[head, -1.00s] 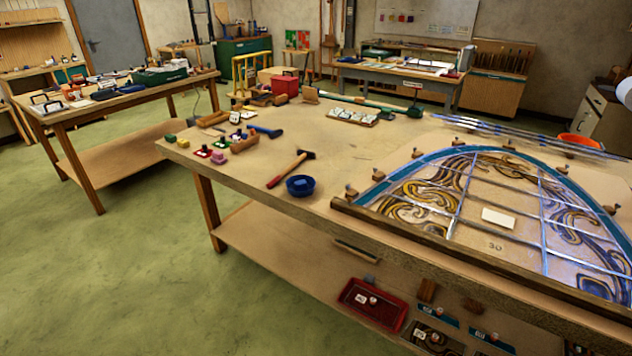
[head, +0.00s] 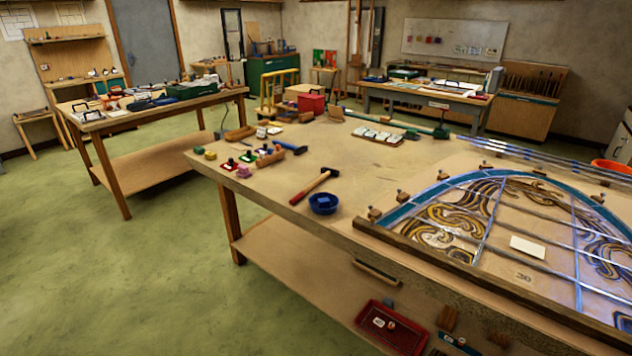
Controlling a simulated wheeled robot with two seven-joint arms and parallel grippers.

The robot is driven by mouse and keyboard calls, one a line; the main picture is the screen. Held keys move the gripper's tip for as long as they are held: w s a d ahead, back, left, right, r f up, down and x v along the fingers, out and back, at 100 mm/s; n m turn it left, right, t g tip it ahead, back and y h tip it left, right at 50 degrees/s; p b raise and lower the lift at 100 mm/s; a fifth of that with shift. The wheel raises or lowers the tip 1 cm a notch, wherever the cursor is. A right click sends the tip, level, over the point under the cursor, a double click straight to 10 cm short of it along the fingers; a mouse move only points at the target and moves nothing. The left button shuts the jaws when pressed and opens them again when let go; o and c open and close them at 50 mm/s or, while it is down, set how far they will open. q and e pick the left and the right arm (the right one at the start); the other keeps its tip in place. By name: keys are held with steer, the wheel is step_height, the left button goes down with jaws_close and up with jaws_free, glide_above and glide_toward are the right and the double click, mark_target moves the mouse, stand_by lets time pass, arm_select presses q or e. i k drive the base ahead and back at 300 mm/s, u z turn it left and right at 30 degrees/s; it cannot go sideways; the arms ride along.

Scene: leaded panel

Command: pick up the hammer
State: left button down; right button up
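The hammer (head: 314,186) lies on the near workbench (head: 345,152), left of the leaded panel. Its handle is wooden with a red grip end toward the bench's front edge, and its dark head points away to the right. Neither of my grippers shows in the head view.
Several small coloured blocks and a blue-handled tool (head: 289,146) lie at the bench's left end. The arched leaded panel (head: 500,215) with a wooden strip (head: 470,270) fills the right side. Green floor (head: 120,270) is open at left.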

mark_target(327, 171)
steer(key=u, duration=1.1)
steer(key=i, duration=3.1)
steer(key=z, duration=2.55)
